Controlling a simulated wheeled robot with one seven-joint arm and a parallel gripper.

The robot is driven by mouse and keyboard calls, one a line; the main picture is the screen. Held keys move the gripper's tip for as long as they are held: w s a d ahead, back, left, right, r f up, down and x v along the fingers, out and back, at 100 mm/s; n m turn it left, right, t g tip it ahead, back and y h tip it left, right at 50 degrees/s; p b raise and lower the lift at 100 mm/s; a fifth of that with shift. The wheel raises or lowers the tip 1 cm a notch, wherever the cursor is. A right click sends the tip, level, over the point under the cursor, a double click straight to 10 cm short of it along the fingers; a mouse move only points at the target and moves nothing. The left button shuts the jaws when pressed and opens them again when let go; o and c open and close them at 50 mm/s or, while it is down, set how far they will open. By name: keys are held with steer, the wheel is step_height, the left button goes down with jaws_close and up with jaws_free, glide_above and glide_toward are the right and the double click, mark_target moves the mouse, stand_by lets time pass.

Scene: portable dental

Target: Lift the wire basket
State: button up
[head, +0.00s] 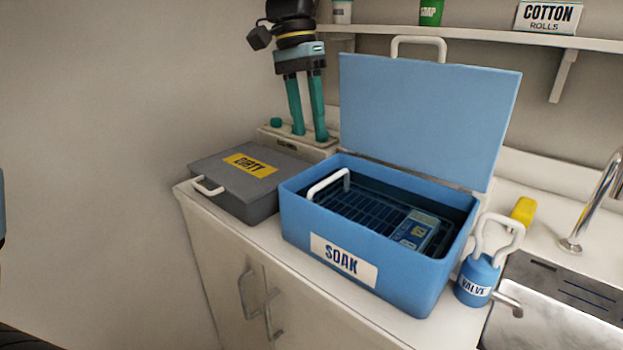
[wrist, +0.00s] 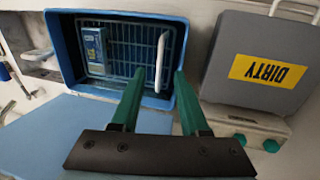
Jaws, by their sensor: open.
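The dark wire basket (head: 352,205) sits inside the open blue SOAK box (head: 300,218). Its white handle (head: 328,184) stands up at the basket's left end. A small blue-and-yellow carton (head: 417,231) lies in the basket at its right end. In the wrist view the basket (wrist: 130,42), its handle (wrist: 162,62) and the carton (wrist: 95,48) also show. My gripper (head: 309,137) is open and empty, fingers pointing down, behind and left of the box in the head view. In the wrist view its fingertips (wrist: 158,72) appear on either side of the handle's near end, apparently well above it.
The box's blue lid (head: 425,115) stands open at the back. A closed grey DIRTY box (head: 220,185) is on the left. A shelf (head: 450,38) runs above.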

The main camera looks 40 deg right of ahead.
steer(key=f, duration=0.3)
steer(key=s+f, duration=0.1)
steer(key=f, duration=0.2)
steer(key=f+p, duration=0.1)
steer(key=f, duration=0.3)
steer(key=shift+s+d, duration=0.15)
steer(key=shift+s, duration=0.25)
steer(key=shift+c, duration=0.2)
steer(key=shift+r, duration=0.1)
jaws_close()
stand_by(0.6)
